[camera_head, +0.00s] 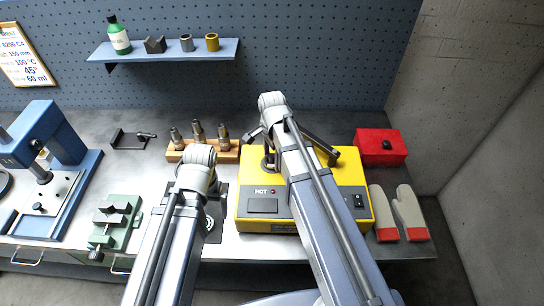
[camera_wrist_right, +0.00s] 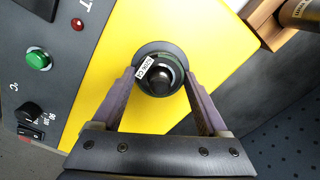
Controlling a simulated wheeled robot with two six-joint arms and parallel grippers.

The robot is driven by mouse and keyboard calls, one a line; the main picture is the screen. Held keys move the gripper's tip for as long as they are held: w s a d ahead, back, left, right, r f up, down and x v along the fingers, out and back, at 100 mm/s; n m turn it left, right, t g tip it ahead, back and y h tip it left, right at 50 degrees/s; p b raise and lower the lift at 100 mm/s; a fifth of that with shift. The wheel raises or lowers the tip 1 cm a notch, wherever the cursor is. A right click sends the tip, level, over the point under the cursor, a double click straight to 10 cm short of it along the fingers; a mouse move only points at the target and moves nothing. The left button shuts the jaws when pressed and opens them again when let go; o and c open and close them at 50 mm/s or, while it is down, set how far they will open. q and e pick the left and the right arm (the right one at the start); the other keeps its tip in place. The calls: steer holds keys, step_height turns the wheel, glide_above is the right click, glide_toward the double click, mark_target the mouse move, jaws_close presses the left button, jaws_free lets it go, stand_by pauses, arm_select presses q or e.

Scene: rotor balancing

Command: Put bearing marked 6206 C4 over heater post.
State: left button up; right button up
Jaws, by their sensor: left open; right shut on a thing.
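The yellow heater (camera_head: 255,215) stands right of the middle of the bench in the head view. In the right wrist view its yellow top (camera_wrist_right: 120,35) carries a grey round plate (camera_wrist_right: 150,47). My right gripper (camera_wrist_right: 160,78) is shut on this bearing, one finger on each side. A dark rounded top, seemingly the post, shows inside the ring; I cannot tell how low the bearing sits. My left gripper (camera_head: 206,188) is open above the bench, its fingers mostly hidden by its arm.
A dark mat (camera_head: 218,236) with a ringed part lies left of the heater. A wooden block (camera_head: 230,155) with several metal pieces stands behind. A red box (camera_head: 381,147) and gloves (camera_head: 409,212) lie right. A blue press (camera_head: 68,148) and green vise (camera_head: 115,222) stand left.

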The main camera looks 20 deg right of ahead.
steer(key=shift+f, duration=0.2)
steer(key=o, duration=1.2)
steer(key=shift+c, duration=0.2)
steer(key=shift+r, duration=0.2)
step_height(320, 180, up, 9)
steer(key=p, duration=0.9)
steer(key=shift+f, duration=0.15)
steer(key=shift+f, duration=0.1)
step_height(320, 180, down, 9)
steer(key=b, duration=0.9)
steer(key=shift+r, duration=0.3)
